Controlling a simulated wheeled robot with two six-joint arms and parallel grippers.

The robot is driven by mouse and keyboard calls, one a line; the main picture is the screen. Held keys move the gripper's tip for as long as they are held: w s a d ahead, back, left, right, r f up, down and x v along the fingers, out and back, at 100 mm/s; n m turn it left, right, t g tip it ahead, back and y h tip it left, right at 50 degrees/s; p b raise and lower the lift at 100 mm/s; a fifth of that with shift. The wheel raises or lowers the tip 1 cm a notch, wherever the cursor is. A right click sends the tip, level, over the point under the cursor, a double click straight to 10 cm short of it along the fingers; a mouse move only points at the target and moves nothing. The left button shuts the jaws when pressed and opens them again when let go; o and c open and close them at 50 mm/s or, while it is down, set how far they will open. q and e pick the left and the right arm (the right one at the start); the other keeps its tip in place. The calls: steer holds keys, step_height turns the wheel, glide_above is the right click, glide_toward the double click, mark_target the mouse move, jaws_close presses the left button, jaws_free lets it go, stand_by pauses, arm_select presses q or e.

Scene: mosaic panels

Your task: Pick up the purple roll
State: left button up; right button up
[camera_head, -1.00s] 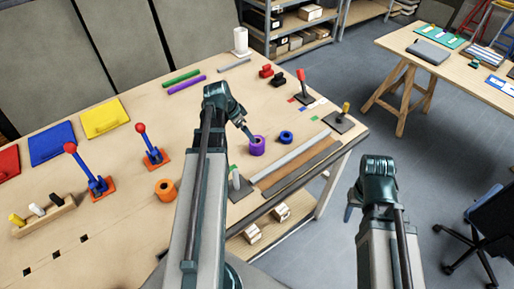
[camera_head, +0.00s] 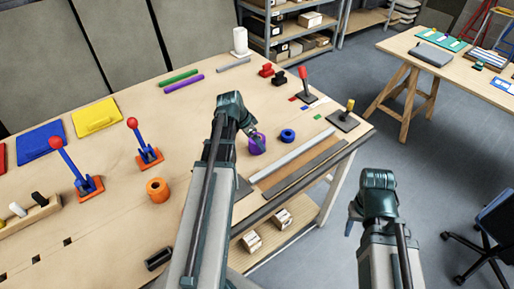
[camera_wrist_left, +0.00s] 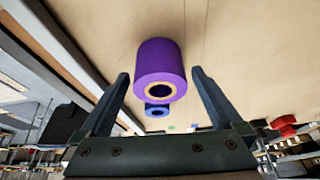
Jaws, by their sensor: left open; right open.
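The purple roll (camera_head: 257,147) stands on the wooden workbench (camera_head: 215,118), partly covered by my left gripper (camera_head: 252,133) in the head view. In the left wrist view the purple roll (camera_wrist_left: 160,68) shows large, with a tan core, lying in line with the gap between the two fingers of my left gripper (camera_wrist_left: 160,76). The fingers are spread apart and do not visibly grip it. My right gripper (camera_head: 349,228) hangs over the floor at the right of the bench, away from the roll.
A blue roll (camera_head: 288,136) stands just right of the purple one; it also shows behind it in the left wrist view (camera_wrist_left: 157,110). An orange roll (camera_head: 158,190) and levers stand to the left. Grey and brown strips (camera_head: 300,165) lie near the bench's right edge.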

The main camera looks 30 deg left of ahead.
arm_select(q)
steer(key=b+x, duration=0.1)
steer(key=x, duration=0.1)
steer(key=shift+w+d+f, duration=0.1)
steer(key=shift+f, duration=0.25)
arm_select(e)
step_height(320, 180, down, 2)
steer(key=shift+f, duration=0.15)
arm_select(q)
steer(key=shift+r, duration=0.1)
steer(key=c, duration=1.4)
